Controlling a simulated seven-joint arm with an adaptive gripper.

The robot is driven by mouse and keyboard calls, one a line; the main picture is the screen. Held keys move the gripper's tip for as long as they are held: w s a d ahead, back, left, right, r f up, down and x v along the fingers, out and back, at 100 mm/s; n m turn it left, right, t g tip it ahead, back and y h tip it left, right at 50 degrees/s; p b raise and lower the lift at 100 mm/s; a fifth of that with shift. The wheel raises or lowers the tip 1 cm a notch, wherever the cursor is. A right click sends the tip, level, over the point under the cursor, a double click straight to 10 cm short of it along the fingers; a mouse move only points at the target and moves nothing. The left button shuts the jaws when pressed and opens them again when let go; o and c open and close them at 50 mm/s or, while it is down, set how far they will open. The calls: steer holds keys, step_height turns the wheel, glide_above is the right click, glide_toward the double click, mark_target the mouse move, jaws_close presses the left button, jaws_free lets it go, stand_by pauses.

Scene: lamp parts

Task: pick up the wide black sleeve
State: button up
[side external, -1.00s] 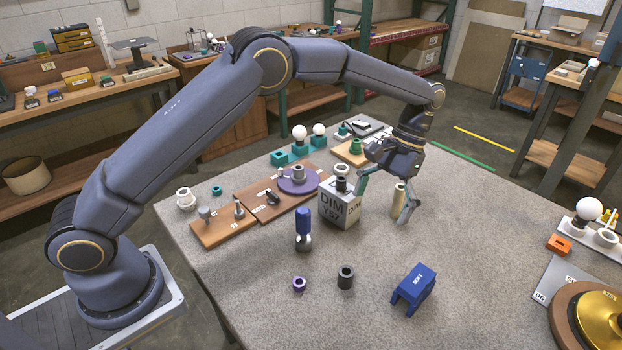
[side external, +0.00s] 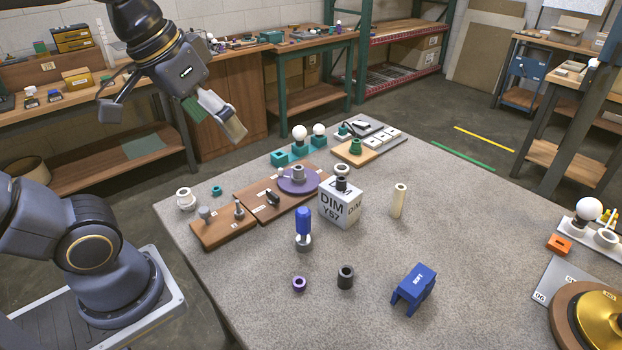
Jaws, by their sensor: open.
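A wide black sleeve (side external: 345,277) stands upright on the grey table, in front of the white DIM cube (side external: 341,206). A smaller black ring-like part (side external: 341,184) sits on top of that cube. My gripper (side external: 172,118) is open and empty, its fingers spread wide. It is high at the upper left of the side view, well away from the sleeve and from the tabletop parts.
A purple ring (side external: 299,284) lies left of the sleeve, and a blue bracket (side external: 414,289) stands to its right. A blue-topped bulb-like part (side external: 303,228) is behind left. A cream cylinder (side external: 398,201) stands right of the cube.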

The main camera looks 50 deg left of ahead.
steer(key=shift+m+t, duration=0.3)
steer(key=shift+m, duration=0.2)
steer(key=f, duration=0.1)
steer(key=s+f, duration=0.1)
steer(key=f, duration=0.3)
steer(key=shift+s+a, duration=0.15)
steer(key=shift+a, duration=0.15)
steer(key=c, duration=0.7)
